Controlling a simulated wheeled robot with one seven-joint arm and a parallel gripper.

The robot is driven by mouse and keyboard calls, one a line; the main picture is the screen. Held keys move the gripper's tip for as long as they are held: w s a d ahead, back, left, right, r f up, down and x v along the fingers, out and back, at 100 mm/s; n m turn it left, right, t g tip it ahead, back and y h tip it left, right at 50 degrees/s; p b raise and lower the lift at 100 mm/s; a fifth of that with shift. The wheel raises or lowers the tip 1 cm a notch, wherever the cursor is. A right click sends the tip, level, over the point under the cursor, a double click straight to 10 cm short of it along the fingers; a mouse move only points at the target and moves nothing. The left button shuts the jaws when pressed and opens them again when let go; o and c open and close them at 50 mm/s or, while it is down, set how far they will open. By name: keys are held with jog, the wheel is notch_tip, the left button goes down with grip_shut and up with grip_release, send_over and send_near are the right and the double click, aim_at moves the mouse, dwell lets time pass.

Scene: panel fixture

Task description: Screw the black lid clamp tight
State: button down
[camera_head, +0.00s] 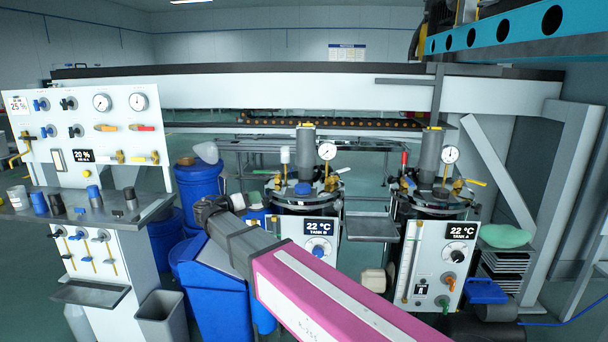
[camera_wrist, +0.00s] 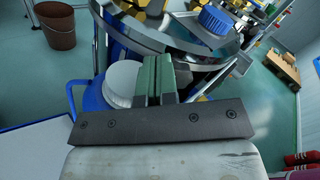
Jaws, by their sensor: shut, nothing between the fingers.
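In the head view, tank B (camera_head: 325,262) stands in the middle with a round metal lid (camera_head: 327,202) bearing a blue cap, a gauge and brass fittings. Tank A (camera_head: 428,268) stands to its right with a similar lid. I cannot pick out the black lid clamp for certain in either view. My gripper (camera_head: 203,208) is left of tank B, over the blue bins. In the wrist view, my gripper (camera_wrist: 161,66) has its green-padded fingers together and empty, just below a metal lid rim (camera_wrist: 150,45). A blue ribbed cap (camera_wrist: 217,20) sits on that lid.
A valve panel (camera_head: 85,130) with a shelf of small parts stands at the left. Blue bins (camera_head: 215,290) stand below my gripper. A small tray (camera_head: 372,228) lies between the tanks. In the wrist view, a white round thing (camera_wrist: 121,84) is left of the fingers.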

jog(key=shift+w+d+r, duration=0.2)
jog(key=shift+d, duration=0.35)
jog(key=shift+s+d+r, duration=0.4)
jog(key=shift+s+d, duration=0.05)
jog(key=shift+s, duration=0.05)
jog(key=shift+s+d+r, duration=0.1)
jog(key=shift+s+d, duration=0.25)
jog(key=shift+s, duration=0.1)
jog(key=shift+s+d, duration=0.1)
jog(key=shift+r, duration=0.4)
jog(key=v, duration=0.6)
jog(key=shift+w+a, duration=0.35)
jog(key=shift+w, duration=0.05)
